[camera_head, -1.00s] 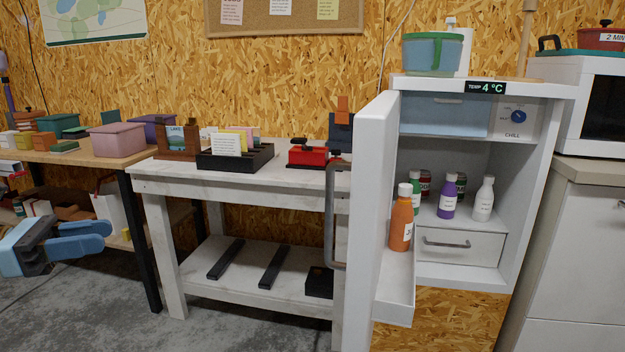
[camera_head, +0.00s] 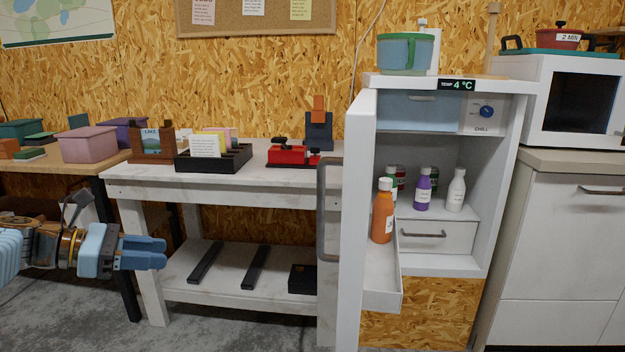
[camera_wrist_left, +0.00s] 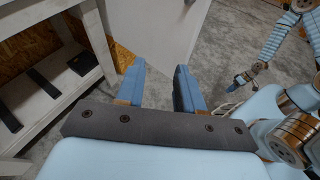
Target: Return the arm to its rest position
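My left gripper (camera_head: 146,252) is at the left of the head view, in front of the white bench's left legs. It is apart from everything around it. In the left wrist view its two blue fingers (camera_wrist_left: 159,72) stand apart with nothing between them, so it is open and empty. My other arm shows at the upper right of the left wrist view, with its small blue gripper (camera_wrist_left: 242,79) low beside the floor; whether that gripper is open is too small to tell. The right gripper is outside the head view.
A white bench (camera_head: 240,192) with a lower shelf stands behind my left gripper. The fridge (camera_head: 487,180) has its door (camera_head: 356,215) swung open toward me; an orange bottle (camera_head: 382,215) sits in the door shelf. A wooden table (camera_head: 60,165) is at left. Grey floor (camera_head: 70,325) lies open below.

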